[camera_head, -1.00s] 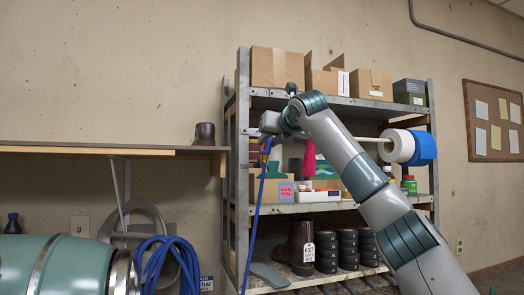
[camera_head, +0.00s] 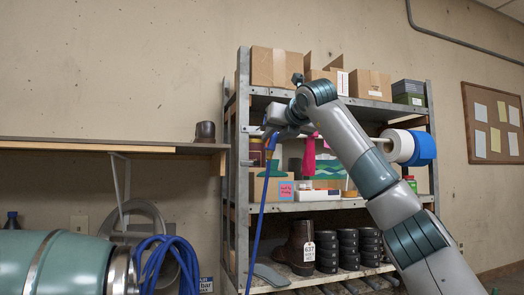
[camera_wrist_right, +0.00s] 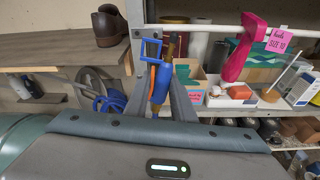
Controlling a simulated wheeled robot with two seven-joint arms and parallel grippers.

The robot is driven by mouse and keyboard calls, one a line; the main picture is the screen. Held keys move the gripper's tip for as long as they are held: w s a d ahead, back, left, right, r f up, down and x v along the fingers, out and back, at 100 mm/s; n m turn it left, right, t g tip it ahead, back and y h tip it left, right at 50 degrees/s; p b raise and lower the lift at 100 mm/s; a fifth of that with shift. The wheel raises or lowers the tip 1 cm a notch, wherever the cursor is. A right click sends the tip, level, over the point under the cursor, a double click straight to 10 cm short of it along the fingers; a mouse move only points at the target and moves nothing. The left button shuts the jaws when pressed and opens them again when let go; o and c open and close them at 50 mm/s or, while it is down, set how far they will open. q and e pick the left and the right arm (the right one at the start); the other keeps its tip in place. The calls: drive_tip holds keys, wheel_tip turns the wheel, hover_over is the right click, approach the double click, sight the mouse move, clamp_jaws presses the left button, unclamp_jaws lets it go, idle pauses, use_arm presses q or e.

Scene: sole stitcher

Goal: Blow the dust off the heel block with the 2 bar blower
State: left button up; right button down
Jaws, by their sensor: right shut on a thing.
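The brown heel block (camera_head: 205,132) sits on the wooden wall shelf (camera_head: 90,146) at the left, close to its right end. In the right wrist view, a brown block (camera_wrist_right: 109,26) stands on the shelf at the upper left. My right gripper (camera_head: 268,133) is in front of the metal rack, right of the block and apart from it. It is shut on the blue blower (camera_wrist_right: 160,82), which shows between its fingers in the right wrist view. A blue hose (camera_head: 258,215) hangs down from it. My left gripper is out of view; only my left arm shows.
A metal rack (camera_head: 243,150) holds cardboard boxes (camera_head: 275,67), a paper roll (camera_head: 397,147), a dark boot (camera_head: 297,247) and black stacks. A pink object (camera_head: 309,155) hangs near my right arm. A blue hose coil (camera_head: 168,265) is below the shelf.

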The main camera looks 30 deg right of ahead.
sight(273, 138)
drive_tip(key=shift+f+b+v, duration=0.15)
drive_tip(key=shift+b+v, duration=0.3)
drive_tip(key=shift+v, duration=0.3)
drive_tip(key=shift+f+b+v, duration=0.15)
drive_tip(key=shift+b+v, duration=0.3)
drive_tip(key=shift+v, duration=0.25)
drive_tip(key=shift+s+a, duration=0.2)
drive_tip(key=shift+s, duration=0.45)
drive_tip(key=shift+a, duration=0.1)
